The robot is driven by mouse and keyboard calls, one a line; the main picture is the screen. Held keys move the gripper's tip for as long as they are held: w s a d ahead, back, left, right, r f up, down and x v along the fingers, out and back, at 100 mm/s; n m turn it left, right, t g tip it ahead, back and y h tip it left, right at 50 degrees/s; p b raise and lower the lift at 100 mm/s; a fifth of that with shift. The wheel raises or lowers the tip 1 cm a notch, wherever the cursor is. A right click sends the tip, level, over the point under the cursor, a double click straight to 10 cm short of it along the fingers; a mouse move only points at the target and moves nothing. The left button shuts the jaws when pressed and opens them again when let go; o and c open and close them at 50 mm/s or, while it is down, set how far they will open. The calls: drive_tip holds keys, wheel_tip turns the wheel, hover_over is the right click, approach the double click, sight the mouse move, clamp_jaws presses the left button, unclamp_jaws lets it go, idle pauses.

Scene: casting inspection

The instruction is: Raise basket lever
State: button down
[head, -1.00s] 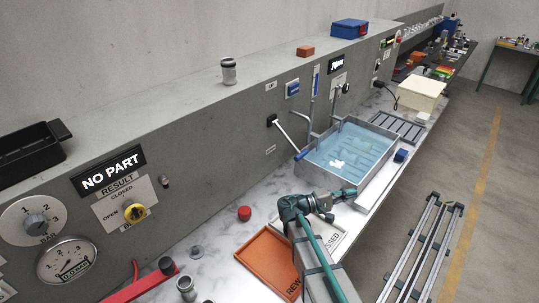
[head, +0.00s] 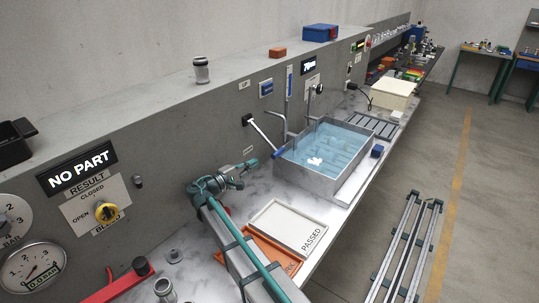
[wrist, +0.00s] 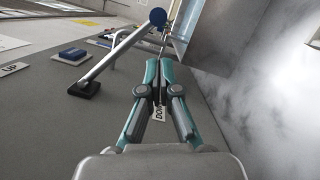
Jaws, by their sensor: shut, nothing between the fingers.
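The basket lever (head: 262,134) is a pale rod with a blue end knob (head: 277,154). It slopes down and right from a black pivot (head: 247,119) on the grey wall panel, with its knob by the tank's near-left corner. In the wrist view, the lever (wrist: 118,53) runs from its black pivot to the blue knob (wrist: 157,18) beyond my fingertips. My gripper (head: 252,164) is shut and empty, below and left of the knob and apart from it. It also shows in the wrist view (wrist: 158,62), partly covering the DOWN label (wrist: 159,114). An UP label (wrist: 13,68) is at left.
The water-filled tank (head: 352,190) stands on the marbled bench right of my gripper. A white PASSED tray (head: 262,216) and an orange tray (head: 292,266) lie in front. A bent grey pipe (head: 271,115) rises beside the lever.

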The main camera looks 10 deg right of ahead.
sight(265, 138)
drive_tip(key=f+p+x, duration=0.1)
drive_tip(key=p+x, duration=0.2)
drive_tip(key=x, duration=0.7)
drive_tip(key=shift+r+p, duration=0.3)
drive_tip(key=shift+r, duration=0.15)
drive_tip(key=shift+d, duration=0.1)
